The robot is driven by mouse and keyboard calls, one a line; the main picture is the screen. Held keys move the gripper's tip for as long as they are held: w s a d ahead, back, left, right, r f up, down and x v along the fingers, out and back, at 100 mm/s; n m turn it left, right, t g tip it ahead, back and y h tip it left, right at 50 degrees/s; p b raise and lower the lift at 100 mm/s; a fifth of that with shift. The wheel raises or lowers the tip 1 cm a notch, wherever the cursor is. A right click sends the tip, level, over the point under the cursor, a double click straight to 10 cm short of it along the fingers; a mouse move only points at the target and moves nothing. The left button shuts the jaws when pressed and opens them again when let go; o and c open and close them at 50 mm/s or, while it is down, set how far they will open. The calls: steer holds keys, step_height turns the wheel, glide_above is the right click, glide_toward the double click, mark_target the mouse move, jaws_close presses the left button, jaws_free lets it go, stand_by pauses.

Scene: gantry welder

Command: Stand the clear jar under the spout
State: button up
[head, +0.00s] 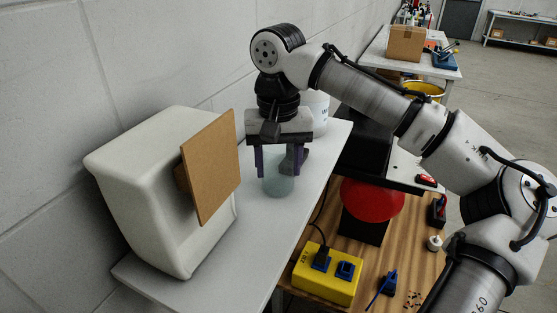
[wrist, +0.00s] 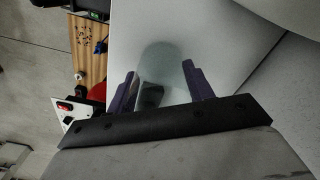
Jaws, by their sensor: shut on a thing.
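The clear jar (head: 278,184) is a greenish see-through cylinder over the white shelf. My gripper (head: 279,170) points down with its purple-grey fingers on either side of the jar, shut on it. The wrist view shows the jar (wrist: 161,62) between the two fingers, its far end against the white surface. The jar looks upright; I cannot tell whether its base touches the shelf. A large cream-white rounded housing (head: 135,165) stands to the left, with a brown flat board (head: 212,165) on its right side. I cannot make out a spout in either view.
A white container (head: 318,112) stands behind my gripper. The white shelf (head: 215,292) is bare in front of the jar. Lower right, a wooden bench (head: 345,283) holds a yellow socket box (head: 326,274) and a red ball-like thing (head: 372,200). A grey block wall runs behind.

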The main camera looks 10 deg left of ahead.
steer(key=shift+f, duration=0.15)
steer(key=o, duration=1)
